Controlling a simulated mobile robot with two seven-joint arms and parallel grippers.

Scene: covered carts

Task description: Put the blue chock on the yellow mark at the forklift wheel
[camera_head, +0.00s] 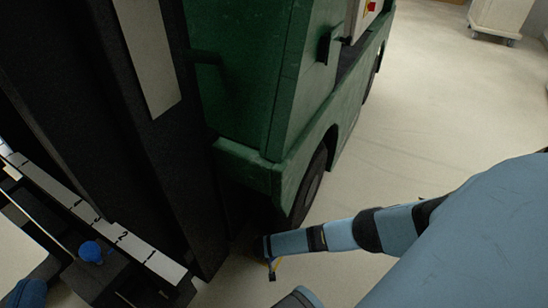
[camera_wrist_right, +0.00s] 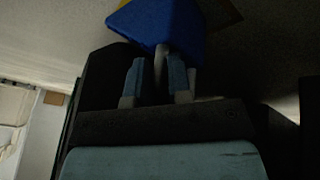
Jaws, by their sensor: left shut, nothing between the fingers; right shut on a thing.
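The blue chock (camera_wrist_right: 160,22) is held by its grey stem between the fingers of my right gripper (camera_wrist_right: 158,70), which is shut on it. A yellow edge (camera_wrist_right: 122,3) shows beside the chock at the top of the wrist view; how much of the mark lies under the chock is hidden. The forklift wheel (camera_head: 311,185) is dark, under the green forklift (camera_head: 250,75). My right arm reaches low, close in front of the wheel, and a small yellow patch (camera_head: 274,264) shows by its end. My left gripper (camera_head: 45,270) is at the lower left, shut and empty, partly cut off.
The forklift's black mast (camera_head: 150,150) stands left of the wheel. A black part with a numbered white strip (camera_head: 150,262) and a blue knob (camera_head: 91,251) is at the lower left. The pale floor (camera_head: 430,110) at right is clear up to a white cart (camera_head: 500,15).

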